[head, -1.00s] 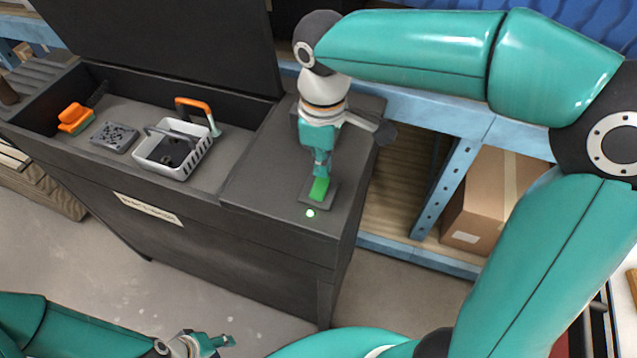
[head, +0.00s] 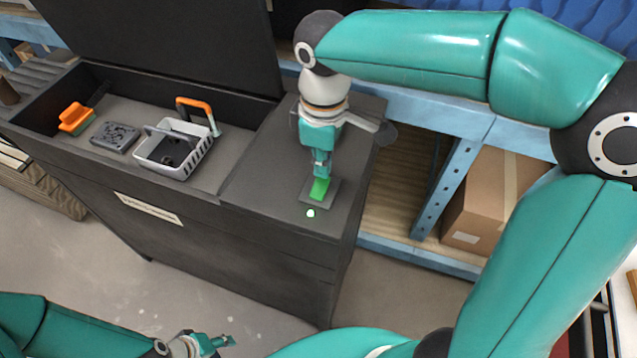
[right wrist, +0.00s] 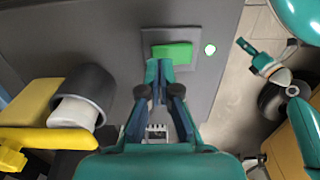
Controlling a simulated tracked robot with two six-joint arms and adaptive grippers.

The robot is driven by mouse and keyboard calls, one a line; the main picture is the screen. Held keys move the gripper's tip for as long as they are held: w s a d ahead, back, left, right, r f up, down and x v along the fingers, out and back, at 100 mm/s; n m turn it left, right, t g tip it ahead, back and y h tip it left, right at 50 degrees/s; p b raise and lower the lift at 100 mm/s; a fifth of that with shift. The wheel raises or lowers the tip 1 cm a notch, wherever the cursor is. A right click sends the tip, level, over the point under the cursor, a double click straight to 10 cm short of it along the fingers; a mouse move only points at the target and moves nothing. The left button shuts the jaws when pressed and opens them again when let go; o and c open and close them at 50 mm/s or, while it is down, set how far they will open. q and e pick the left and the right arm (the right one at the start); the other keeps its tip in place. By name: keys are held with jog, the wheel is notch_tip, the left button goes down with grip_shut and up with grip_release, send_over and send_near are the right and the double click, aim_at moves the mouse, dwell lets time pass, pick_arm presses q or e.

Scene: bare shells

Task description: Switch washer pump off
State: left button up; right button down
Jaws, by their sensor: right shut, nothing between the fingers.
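The washer pump switch is a green rocker (head: 319,188) on a grey plate (head: 308,198), set in the dark top at the right of the washer cabinet (head: 255,180). A small pale green light (head: 310,213) glows in front of it. The rocker (right wrist: 172,52) and light (right wrist: 210,49) also show in the right wrist view. My right gripper (head: 321,174) points down, shut and empty, with its tips (right wrist: 159,66) at the rocker's edge. I cannot tell whether they touch it. My left gripper (head: 222,343) is low, in front of the cabinet, away from the switch; its jaw opening is unclear.
The open basin left of the switch holds a white basket (head: 188,163), a grey perforated block (head: 115,137), an orange brush (head: 75,117) and an orange handle (head: 195,103). A raised dark lid (head: 160,40) stands behind. A cardboard box (head: 490,200) sits on the blue rack at right.

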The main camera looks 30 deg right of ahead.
aim_at(322, 179)
jog(key=shift+f+b, duration=0.8)
jog(key=shift+f, duration=0.3)
dwell(0.3)
jog(key=shift+r, duration=0.1)
notch_tip(322, 179, up, 7)
jog(key=p, duration=0.6)
dwell(0.7)
